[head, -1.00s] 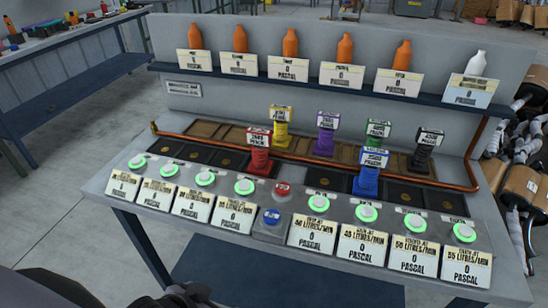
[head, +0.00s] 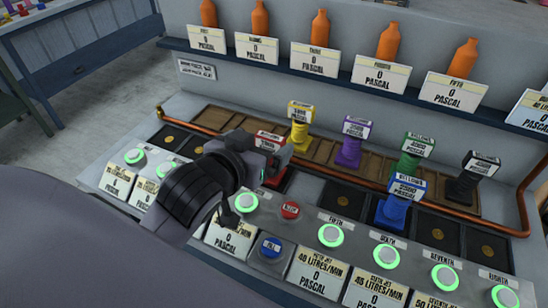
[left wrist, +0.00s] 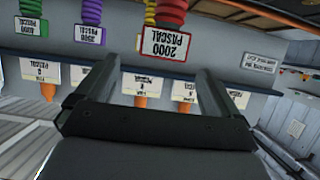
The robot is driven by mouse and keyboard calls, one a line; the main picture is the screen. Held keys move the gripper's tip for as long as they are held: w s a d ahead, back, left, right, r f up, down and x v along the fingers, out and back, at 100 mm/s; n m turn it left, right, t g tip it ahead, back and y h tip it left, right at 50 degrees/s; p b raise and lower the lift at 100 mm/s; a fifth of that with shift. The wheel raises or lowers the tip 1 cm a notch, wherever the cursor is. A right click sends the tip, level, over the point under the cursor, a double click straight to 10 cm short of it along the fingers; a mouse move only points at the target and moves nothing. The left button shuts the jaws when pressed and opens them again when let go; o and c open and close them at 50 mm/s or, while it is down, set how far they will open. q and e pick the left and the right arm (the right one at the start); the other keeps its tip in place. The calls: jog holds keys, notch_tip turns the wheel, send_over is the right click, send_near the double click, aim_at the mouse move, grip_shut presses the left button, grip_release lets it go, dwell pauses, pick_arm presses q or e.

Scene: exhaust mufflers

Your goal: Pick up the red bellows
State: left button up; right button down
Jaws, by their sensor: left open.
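The red bellows (head: 281,175) stands upright in the front row of the bench, topped by a white label plate with a red frame. My left gripper (head: 276,160) is right at the bellows in the head view and hides much of its body. In the left wrist view, which is upside down, the red bellows (left wrist: 171,12) and its "2000 Pascal" plate show beyond the fingertips. The left gripper (left wrist: 158,68) is open there, with nothing between its fingers. My right gripper is out of view.
Yellow (head: 299,132), purple (head: 347,152), green (head: 409,164) and black (head: 463,187) bellows stand behind, and a blue bellows (head: 392,212) stands to the right. A copper pipe (head: 325,170) runs between the rows. Lit buttons (head: 330,235) line the front.

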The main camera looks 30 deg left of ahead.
aim_at(268, 139)
pick_arm(q)
jog(key=shift+w+a+f, duration=0.1)
jog(key=shift+w+f, duration=0.25)
jog(key=shift+w, duration=0.25)
jog(key=shift+f+x, duration=0.2)
jog(key=shift+x, duration=2.05)
jog(key=shift+s+a, duration=0.1)
jog(key=c, duration=1.7)
jog(key=shift+r, duration=0.15)
jog(key=shift+r+p, duration=1.4)
jog(key=shift+r, duration=8.45)
